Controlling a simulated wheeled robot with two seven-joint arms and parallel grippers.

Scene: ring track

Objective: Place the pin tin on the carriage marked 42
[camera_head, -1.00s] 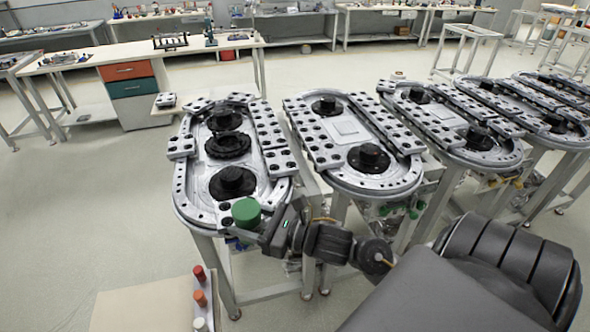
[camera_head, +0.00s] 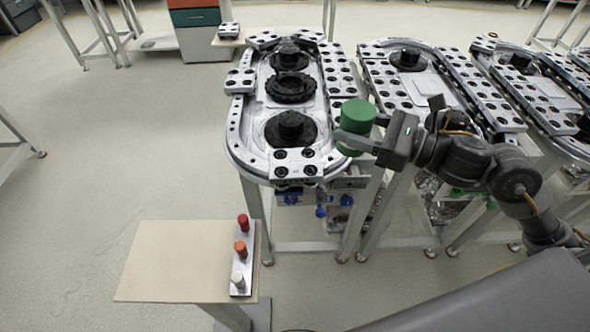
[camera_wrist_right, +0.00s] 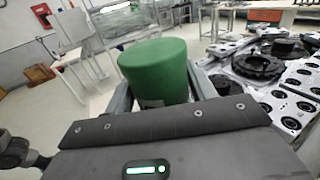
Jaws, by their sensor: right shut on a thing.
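The pin tin looks to be the green cylinder (camera_head: 356,118). My right gripper (camera_head: 362,139) is shut on it and holds it upright at the right edge of the nearest ring track. In the right wrist view the green tin (camera_wrist_right: 157,72) sits between the fingers and hides what is beyond it. Carriages are grey blocks with black round sockets on the track. One carriage (camera_head: 297,163) is at the near end, to the left of the tin, and another carriage (camera_head: 240,80) is on the left side. I cannot read any number on them. My left gripper is not in view.
The nearest ring track (camera_head: 240,150) has black hubs in its middle. More ring tracks stand to the right, close to my arm. A low beige table (camera_head: 180,262) at the lower left carries a strip with red, orange and white pegs. The floor on the left is clear.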

